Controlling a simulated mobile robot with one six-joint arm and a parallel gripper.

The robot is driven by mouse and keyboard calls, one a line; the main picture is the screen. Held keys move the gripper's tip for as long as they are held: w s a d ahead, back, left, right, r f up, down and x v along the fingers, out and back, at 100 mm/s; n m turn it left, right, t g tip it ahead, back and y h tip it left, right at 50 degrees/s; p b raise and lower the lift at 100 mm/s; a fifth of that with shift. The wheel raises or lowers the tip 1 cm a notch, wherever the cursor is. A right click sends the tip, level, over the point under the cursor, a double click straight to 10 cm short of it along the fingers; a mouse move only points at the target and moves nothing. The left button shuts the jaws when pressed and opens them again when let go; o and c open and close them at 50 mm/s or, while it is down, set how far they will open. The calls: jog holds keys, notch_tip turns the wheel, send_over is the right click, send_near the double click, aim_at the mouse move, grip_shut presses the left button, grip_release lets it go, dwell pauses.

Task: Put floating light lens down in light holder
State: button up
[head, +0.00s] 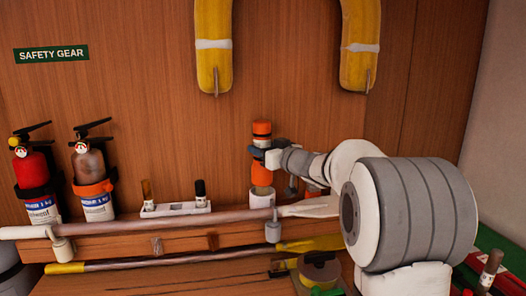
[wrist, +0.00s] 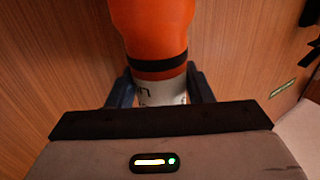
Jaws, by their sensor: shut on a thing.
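The floating light (head: 262,175) is an orange cylinder, standing upright near the wooden wall in the head view. My gripper (head: 258,151) is shut on it, around its upper part. In the wrist view the light's orange body (wrist: 155,28), black band and white label show between my two dark fingers (wrist: 160,90). A pale cylindrical part (head: 262,197) is at the light's lower end. I cannot tell whether this is the lens or part of the light holder. The wrist view does not show that end.
A white rack (head: 175,209) with two upright items stands to the left. Two fire extinguishers (head: 32,180) (head: 93,178) hang farther left. A long pale pole (head: 130,224) runs in front, below the light. Yellow float ends (head: 213,50) hang above.

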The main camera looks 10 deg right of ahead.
jog(key=shift+f+b, duration=2.9)
jog(key=shift+b, duration=1.5)
jog(key=o, duration=1.2)
jog(key=shift+s, duration=0.1)
jog(key=shift+o, duration=1.2)
jog(key=shift+f, duration=0.15)
jog(key=shift+d, duration=0.1)
jog(key=b+v, duration=0.2)
jog(key=v, duration=0.5)
jog(key=shift+s+d, duration=0.1)
jog(key=shift+s, duration=0.25)
